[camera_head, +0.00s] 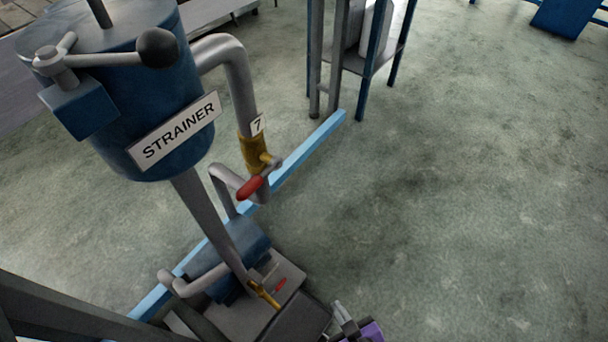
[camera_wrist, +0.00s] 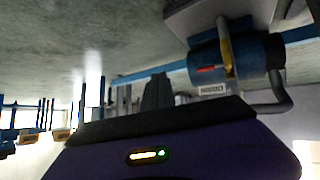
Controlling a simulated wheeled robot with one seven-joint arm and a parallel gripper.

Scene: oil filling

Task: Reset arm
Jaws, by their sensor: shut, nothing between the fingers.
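My gripper (camera_wrist: 157,92) shows in the wrist view as a dark, narrow shape rising above my purple wrist housing. Its fingers are together and nothing is seen between them. In the head view, a purple and grey part of my arm shows at the bottom edge, right of the machine's base; the fingers cannot be made out clearly there. My gripper holds nothing and appears apart from the equipment.
A blue strainer tank (camera_head: 150,95) stands at left, with a red-handled valve (camera_head: 252,187) on its pipe. A light blue floor rail (camera_head: 315,147) runs past it. A blue-framed stand (camera_head: 366,62) is behind. The floor (camera_head: 470,200) at right is clear.

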